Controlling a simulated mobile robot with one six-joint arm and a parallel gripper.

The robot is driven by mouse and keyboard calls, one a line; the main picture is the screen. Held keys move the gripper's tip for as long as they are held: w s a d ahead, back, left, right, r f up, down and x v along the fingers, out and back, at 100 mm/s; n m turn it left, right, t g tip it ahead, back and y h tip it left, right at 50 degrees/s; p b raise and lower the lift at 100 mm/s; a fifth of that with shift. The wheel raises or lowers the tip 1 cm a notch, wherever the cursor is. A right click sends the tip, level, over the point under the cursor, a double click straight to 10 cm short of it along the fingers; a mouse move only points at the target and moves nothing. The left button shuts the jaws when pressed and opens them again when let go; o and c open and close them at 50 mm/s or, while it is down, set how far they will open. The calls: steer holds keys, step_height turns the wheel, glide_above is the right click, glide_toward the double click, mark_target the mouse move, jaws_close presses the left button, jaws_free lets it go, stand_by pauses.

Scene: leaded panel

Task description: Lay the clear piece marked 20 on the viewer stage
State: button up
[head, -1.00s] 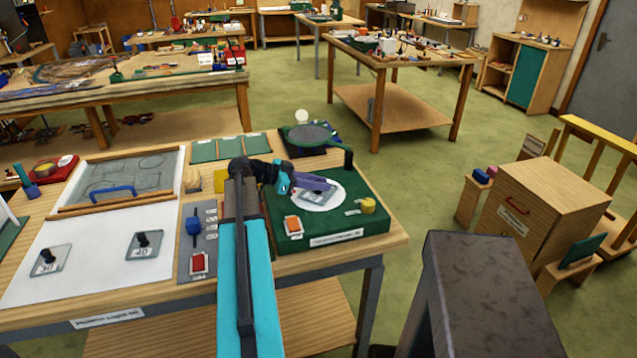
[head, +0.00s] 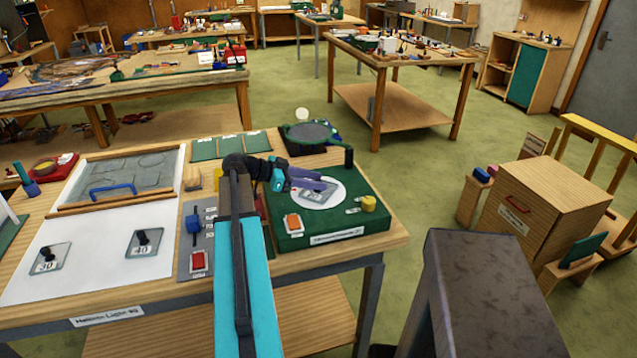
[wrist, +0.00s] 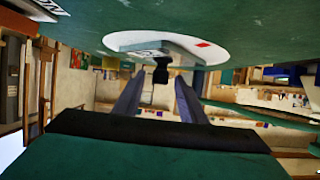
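A clear piece (head: 316,197) with a dark knob lies on the round white viewer stage (head: 335,198), on top of the green viewer box (head: 355,220). Its number is too blurred to read. In the wrist view, which looks upside down, the piece (wrist: 184,53) lies against the white stage (wrist: 122,40) with its knob (wrist: 160,73) pointing away from it. My gripper (head: 318,182) is over the piece. In the wrist view, the purple fingers of my gripper (wrist: 159,82) are spread, with gaps on both sides of the knob.
Two other clear pieces, marked 30 (head: 48,259) and apparently 40 (head: 145,243), lie on the white light table (head: 95,275). A round magnifier (head: 310,132) stands behind the stage.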

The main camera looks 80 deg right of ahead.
steer(key=b+v, duration=0.2)
steer(key=v, duration=0.7)
steer(key=shift+f+b, duration=0.1)
steer(key=shift+b, duration=0.25)
steer(key=shift+v, duration=0.8)
steer(key=shift+s, duration=0.15)
